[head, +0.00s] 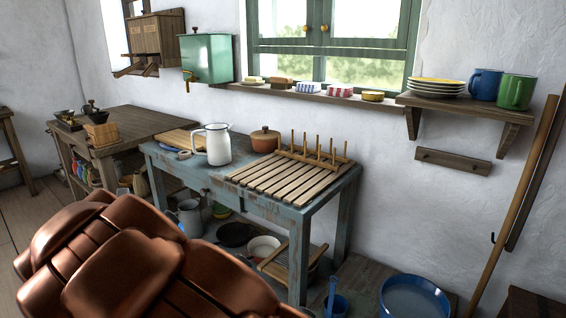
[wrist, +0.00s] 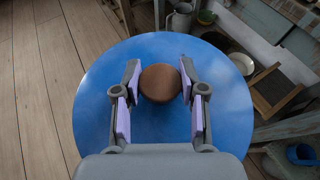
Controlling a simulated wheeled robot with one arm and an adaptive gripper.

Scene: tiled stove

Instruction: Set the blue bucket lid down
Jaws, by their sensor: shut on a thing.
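The blue bucket lid (wrist: 232,105) is a wide round disc with a brown wooden knob (wrist: 160,82) at its middle. In the wrist view my gripper (wrist: 160,88) has its fingers on both sides of the knob and is shut on it. The lid hangs over the plank floor and hides what is directly below it. In the head view my arm covers the lower left, and the gripper cannot be made out. An open blue bucket (head: 414,297) stands at the lower right in the head view, its rim uncovered.
A worn blue table (head: 217,178) with a slatted rack (head: 290,178) stands ahead, with pots and a wooden crate beneath. A blue dipper (head: 335,303) is left of the bucket. Bare plank floor (wrist: 35,90) shows at left in the wrist view. Poles lean against the right wall.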

